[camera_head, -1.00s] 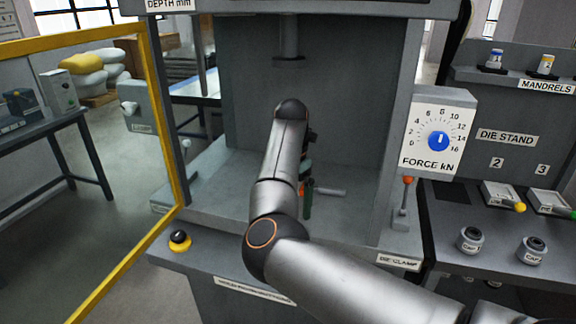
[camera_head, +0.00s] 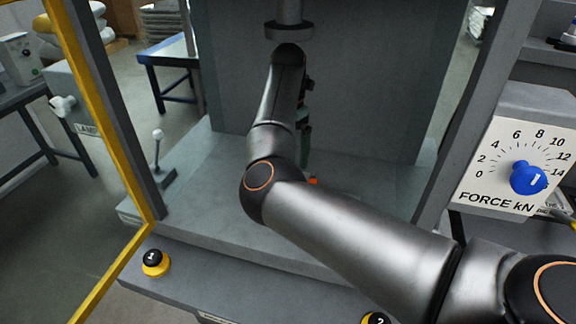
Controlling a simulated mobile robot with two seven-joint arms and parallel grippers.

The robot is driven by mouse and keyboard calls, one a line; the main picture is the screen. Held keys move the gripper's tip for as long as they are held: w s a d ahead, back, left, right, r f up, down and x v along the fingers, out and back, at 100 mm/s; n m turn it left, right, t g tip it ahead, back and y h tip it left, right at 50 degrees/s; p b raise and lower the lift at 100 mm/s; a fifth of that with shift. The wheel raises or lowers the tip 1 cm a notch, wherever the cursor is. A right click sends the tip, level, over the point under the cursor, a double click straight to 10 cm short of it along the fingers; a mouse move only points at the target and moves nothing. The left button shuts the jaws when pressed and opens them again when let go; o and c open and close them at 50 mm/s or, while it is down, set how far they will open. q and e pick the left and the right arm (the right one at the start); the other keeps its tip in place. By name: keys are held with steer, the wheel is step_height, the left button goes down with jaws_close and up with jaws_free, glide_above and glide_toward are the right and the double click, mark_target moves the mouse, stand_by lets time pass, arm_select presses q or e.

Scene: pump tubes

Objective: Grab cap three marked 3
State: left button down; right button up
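Cap three is not in view. My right arm (camera_head: 330,225) comes in from the lower right and reaches into the press bay. Its far end hides most of the hand; only a dark part and a dark green piece (camera_head: 304,142) show beside it, and I cannot tell what the green piece is. Whether the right gripper is open or shut does not show. My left gripper is not in view.
The press ram (camera_head: 290,31) hangs above the bay. A force dial (camera_head: 528,178) is on the right. A yellow-framed guard (camera_head: 108,137) stands at left. A button marked 1 (camera_head: 155,262) and a lever (camera_head: 158,150) are near the left front.

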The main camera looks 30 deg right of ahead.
steer(key=shift+w+d+f, duration=0.15)
steer(key=shift+w+d, duration=0.05)
steer(key=shift+w, duration=0.1)
steer(key=shift+w+d+f+p, duration=0.1)
steer(key=shift+f+p, duration=0.25)
steer(key=shift+f, duration=1.45)
steer(key=shift+w+d+f+p, duration=0.1)
steer(key=shift+f+p, duration=0.25)
steer(key=shift+f, duration=1.4)
jaws_close()
